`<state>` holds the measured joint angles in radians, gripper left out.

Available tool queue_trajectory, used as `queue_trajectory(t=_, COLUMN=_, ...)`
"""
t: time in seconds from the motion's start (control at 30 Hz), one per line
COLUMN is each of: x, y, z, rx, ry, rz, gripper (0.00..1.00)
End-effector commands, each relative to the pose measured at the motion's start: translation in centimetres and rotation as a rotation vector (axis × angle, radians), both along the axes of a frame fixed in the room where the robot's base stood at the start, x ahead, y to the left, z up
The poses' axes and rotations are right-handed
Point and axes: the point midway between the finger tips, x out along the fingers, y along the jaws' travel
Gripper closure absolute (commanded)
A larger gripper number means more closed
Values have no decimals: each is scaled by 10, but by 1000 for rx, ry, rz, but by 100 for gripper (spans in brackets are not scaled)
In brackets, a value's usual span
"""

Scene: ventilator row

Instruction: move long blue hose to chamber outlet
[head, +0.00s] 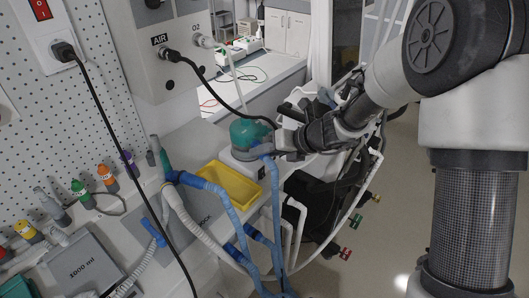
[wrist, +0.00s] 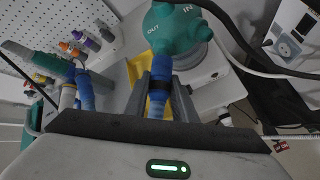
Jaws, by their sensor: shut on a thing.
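The humidifier chamber (head: 247,133) has a teal top and sits on a white base right of the yellow tray. In the wrist view its teal top (wrist: 185,28) shows ports marked OUT and IN. My gripper (head: 275,146) is beside the chamber, shut on the long blue hose (head: 276,205) near its end. In the wrist view the hose end (wrist: 160,75) stands between the two fingers (wrist: 162,105) and lines up with the OUT port (wrist: 160,42). The end appears to meet the port; I cannot tell how far it is on. The hose hangs down below.
A black AIR cable (head: 215,87) passes close above the chamber.

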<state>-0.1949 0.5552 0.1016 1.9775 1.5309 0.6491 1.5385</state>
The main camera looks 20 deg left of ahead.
Motion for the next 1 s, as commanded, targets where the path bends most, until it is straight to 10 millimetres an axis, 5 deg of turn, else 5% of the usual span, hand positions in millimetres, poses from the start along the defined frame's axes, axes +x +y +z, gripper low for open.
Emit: queue_trajectory(t=1.0, x=12, y=12, z=0, rx=1, ry=-1, rz=0, gripper=100)
